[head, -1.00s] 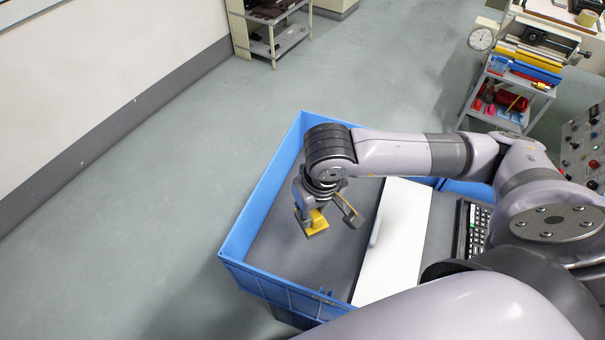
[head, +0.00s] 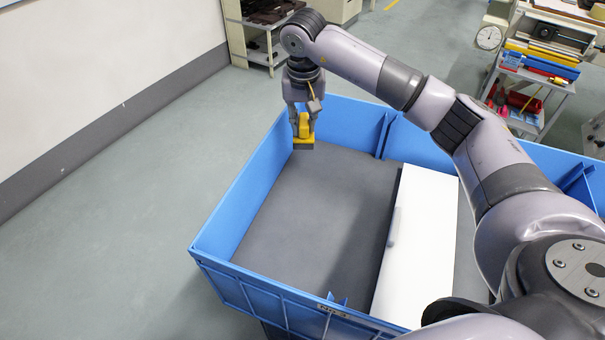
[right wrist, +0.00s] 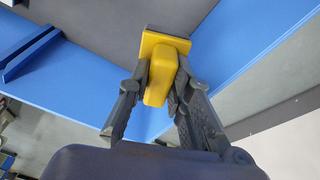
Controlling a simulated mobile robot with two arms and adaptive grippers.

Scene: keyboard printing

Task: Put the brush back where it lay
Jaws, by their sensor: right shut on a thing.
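The brush has a yellow handle and block (head: 305,127) with a dark underside. It hangs in my right gripper (head: 303,112), above the back left corner of the blue crate (head: 232,208). In the right wrist view the two fingers (right wrist: 155,95) close on the brush's yellow handle (right wrist: 158,78) from both sides. The flat yellow block is beyond the fingertips. The brush looks clear of the crate's grey floor (head: 312,205), though the exact gap cannot be told. My left gripper is not in view.
A white panel with a grey handle (head: 425,230) lies in the crate at the right. The grey floor left of it is bare. Blue walls and a divider (head: 384,133) bound this space. Shelves and a tool cart (head: 530,95) stand beyond.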

